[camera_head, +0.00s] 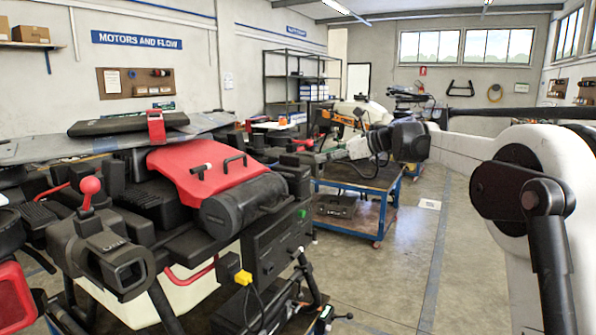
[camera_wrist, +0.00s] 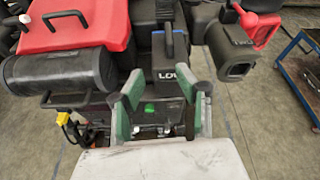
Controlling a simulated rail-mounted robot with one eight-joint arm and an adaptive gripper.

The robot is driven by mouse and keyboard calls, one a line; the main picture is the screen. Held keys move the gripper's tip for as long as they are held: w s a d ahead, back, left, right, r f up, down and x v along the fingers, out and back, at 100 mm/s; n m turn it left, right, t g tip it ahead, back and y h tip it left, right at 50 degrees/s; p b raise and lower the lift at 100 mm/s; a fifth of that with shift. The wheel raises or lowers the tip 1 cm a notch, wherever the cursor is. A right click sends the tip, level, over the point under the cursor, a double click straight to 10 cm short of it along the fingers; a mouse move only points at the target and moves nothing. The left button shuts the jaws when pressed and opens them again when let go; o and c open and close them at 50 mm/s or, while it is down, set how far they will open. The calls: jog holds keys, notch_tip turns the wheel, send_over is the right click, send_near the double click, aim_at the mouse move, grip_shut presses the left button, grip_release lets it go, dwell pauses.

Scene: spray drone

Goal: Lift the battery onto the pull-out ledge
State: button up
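My gripper (camera_wrist: 166,90) has green and grey fingers spread wide, one to each side of the block in the picture. Nothing is held between them, and I cannot tell their depth gap to the block. In the head view my gripper is small at the drone's right side, and the battery is hard to make out. I cannot single out the pull-out ledge.
The drone has a red hood (camera_head: 208,172), a black cylinder (camera_head: 248,204), a side box (camera_head: 276,246) with a green light, and a yellow plug (camera_head: 243,277). A red-knobbed lever (camera_head: 90,187) stands at left. A blue cart (camera_head: 360,209) is behind; the floor at right is clear.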

jog(key=w+m, duration=0.1)
jog(key=w, duration=0.2)
jog(key=p, duration=0.2)
send_near(289, 156)
jog(key=shift+y, duration=0.3)
jog(key=w+a+f, duration=0.3)
jog(key=shift+w+a, duration=0.15)
jog(key=shift+a, duration=0.05)
jog(key=x, duration=0.4)
jog(key=shift+a+r+p, duration=0.35)
jog(key=shift+a+p, duration=0.05)
jog(key=shift+a, duration=0.05)
jog(key=shift+w+a+f, duration=0.1)
jog(key=shift+a+f, duration=0.1)
jog(key=shift+a, duration=0.05)
jog(key=shift+c, duration=0.3)
grip_shut()
jog(key=shift+r, duration=0.1)
